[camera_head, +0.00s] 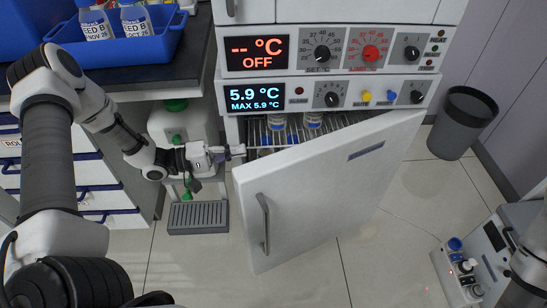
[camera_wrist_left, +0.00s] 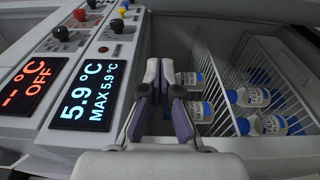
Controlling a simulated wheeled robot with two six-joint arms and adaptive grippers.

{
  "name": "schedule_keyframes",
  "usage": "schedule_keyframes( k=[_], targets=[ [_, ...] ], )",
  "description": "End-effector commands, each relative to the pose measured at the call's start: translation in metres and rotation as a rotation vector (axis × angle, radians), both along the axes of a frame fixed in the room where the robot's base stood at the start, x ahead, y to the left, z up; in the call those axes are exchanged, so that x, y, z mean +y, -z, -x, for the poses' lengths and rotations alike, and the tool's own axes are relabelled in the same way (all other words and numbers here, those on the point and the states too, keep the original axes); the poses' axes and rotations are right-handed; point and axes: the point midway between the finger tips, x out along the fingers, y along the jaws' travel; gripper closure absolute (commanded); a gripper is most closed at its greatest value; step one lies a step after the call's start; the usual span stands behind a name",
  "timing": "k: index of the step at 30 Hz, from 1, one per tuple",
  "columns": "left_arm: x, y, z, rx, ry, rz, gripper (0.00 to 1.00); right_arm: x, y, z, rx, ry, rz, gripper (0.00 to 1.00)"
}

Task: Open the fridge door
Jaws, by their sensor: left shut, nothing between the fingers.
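The white fridge door (camera_head: 310,185) stands partly open in the head view, swung out on its right side, with a gap along its top left. Its grey handle (camera_head: 264,222) is on the left part of its front. My left gripper (camera_head: 240,151) is shut and empty at the door's upper left edge, by the opening. In the left wrist view the shut fingers (camera_wrist_left: 161,75) point into the opening, over wire racks (camera_wrist_left: 220,75) with blue-capped bottles (camera_wrist_left: 248,97). I cannot tell whether the fingers touch the door. My right gripper is not in view.
Control panels (camera_head: 330,93) with lit displays sit above the opening. A grey bin (camera_head: 460,122) stands at the right. A white canister (camera_head: 178,127) is behind my left gripper. A small device (camera_head: 470,265) is at lower right. The floor before the door is clear.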

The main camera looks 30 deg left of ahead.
Motion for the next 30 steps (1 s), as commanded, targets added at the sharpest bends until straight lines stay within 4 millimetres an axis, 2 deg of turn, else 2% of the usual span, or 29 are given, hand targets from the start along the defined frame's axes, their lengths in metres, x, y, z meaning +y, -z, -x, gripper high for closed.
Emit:
schedule_keyframes(
  k=[1, 9, 12, 17, 30],
  targets=[
    [-0.01, 0.005, -0.006, 0.0, 0.007, -0.002, 1.0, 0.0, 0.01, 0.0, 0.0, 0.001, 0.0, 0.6],
    [-0.056, 0.004, -0.043, 0.0, 0.006, -0.004, 1.0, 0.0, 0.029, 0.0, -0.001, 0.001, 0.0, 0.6],
    [-0.07, 0.002, -0.029, 0.004, 0.002, 0.001, 1.0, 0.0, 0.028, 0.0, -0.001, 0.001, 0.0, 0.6],
    [-0.082, 0.001, -0.019, 0.001, 0.001, 0.0, 1.0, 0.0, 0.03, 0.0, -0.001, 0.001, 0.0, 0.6],
    [-0.084, 0.0, -0.017, 0.001, 0.002, -0.002, 1.0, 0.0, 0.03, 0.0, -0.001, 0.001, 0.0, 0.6]
  ],
)
